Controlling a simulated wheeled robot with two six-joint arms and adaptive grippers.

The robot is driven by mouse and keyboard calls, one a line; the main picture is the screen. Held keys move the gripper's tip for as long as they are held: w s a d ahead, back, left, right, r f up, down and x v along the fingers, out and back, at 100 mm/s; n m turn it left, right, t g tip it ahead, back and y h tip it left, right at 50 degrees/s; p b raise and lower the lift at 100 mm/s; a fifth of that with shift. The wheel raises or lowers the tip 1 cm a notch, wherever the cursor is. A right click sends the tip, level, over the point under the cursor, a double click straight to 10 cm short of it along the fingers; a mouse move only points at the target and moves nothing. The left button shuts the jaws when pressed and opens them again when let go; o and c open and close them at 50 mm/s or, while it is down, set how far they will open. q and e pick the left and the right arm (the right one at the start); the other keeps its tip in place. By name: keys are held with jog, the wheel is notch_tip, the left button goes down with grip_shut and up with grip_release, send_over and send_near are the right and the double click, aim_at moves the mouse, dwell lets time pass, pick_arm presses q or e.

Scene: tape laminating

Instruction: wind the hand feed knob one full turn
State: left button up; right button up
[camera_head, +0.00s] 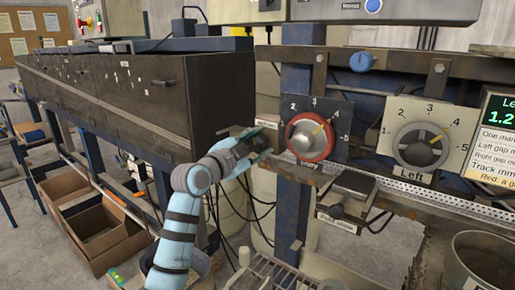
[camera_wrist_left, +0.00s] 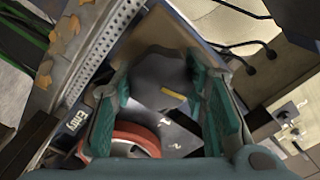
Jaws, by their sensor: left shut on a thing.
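My left gripper (camera_head: 263,142) reaches in from the left to a spot just left of the red-rimmed Entry dial. The hand feed knob is hidden behind the gripper in the head view. In the left wrist view, a grey lobed knob with a yellow mark (camera_wrist_left: 165,72) sits between the teal fingers of my left gripper (camera_wrist_left: 160,95), which is shut on it. The knob's label cannot be read. My right gripper is not in view.
The Entry dial (camera_head: 309,139) is close beside the gripper; its red rim also shows in the wrist view (camera_wrist_left: 135,138). The Left dial (camera_head: 419,145) and a screen (camera_head: 498,135) are further right. A dark pedal-like block (camera_head: 352,187) juts out below. Cables hang under the gripper.

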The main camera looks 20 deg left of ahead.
pick_arm(q)
jog(key=shift+f+m+b, duration=0.2)
jog(key=shift+m+b, duration=0.2)
jog(key=shift+m, duration=0.9)
jog(key=o, duration=1.2)
jog(key=shift+r, duration=0.1)
jog(key=v, duration=1.2)
